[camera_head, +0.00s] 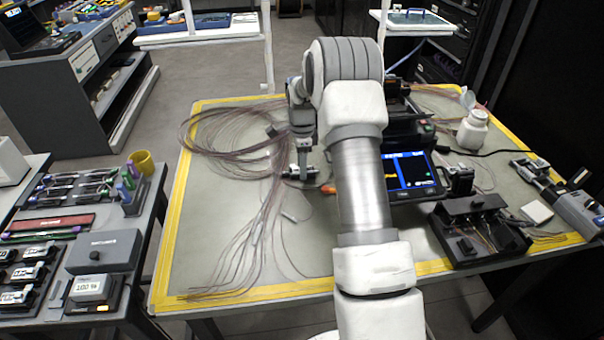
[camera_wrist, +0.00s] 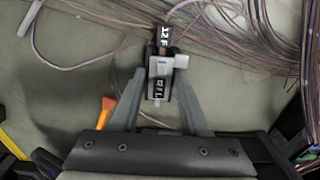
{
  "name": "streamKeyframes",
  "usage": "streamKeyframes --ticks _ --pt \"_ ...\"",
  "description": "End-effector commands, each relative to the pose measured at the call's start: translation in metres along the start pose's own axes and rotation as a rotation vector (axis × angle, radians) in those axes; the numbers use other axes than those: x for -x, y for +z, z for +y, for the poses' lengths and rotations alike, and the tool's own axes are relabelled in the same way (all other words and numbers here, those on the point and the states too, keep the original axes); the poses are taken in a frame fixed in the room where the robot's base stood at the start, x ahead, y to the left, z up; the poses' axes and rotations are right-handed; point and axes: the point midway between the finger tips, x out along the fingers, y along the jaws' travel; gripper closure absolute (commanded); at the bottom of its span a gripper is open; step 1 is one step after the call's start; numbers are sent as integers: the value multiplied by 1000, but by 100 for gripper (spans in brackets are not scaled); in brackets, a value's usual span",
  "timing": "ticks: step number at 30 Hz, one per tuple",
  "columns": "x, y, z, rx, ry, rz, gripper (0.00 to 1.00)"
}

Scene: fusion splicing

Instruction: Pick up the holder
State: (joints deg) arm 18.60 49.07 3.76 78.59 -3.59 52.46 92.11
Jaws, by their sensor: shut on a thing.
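The holder (camera_wrist: 160,82) is a small dark and light-grey piece with white lettering on black labels. In the wrist view it sits between the tips of my gripper (camera_wrist: 158,92), which is shut on it. In the head view my gripper (camera_head: 303,172) points down over the table, left of the splicer, and the holder there is too small to tell from the fingers. Thin brown fibres run just beyond the holder. I cannot tell whether the holder touches the table.
Loose fibre bundles (camera_head: 235,150) cover the left of the yellow-edged table (camera_head: 200,250). The splicer with its lit screen (camera_head: 408,172) stands right of my arm. A white bottle (camera_head: 473,129) and a black tray (camera_head: 480,230) are further right. An orange-tipped tool (camera_wrist: 106,108) lies beside my left finger.

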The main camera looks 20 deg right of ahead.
Motion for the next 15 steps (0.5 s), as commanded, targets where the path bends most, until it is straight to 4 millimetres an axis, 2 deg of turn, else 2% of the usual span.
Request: streamKeyframes --ticks 1,2,11,15 --pt "0 0 0 0 0 0 96" --pt "0 0 0 0 0 0 100" --pt "1 0 0 0 -1 0 100" --pt "13 0 -1 0 -3 0 100"
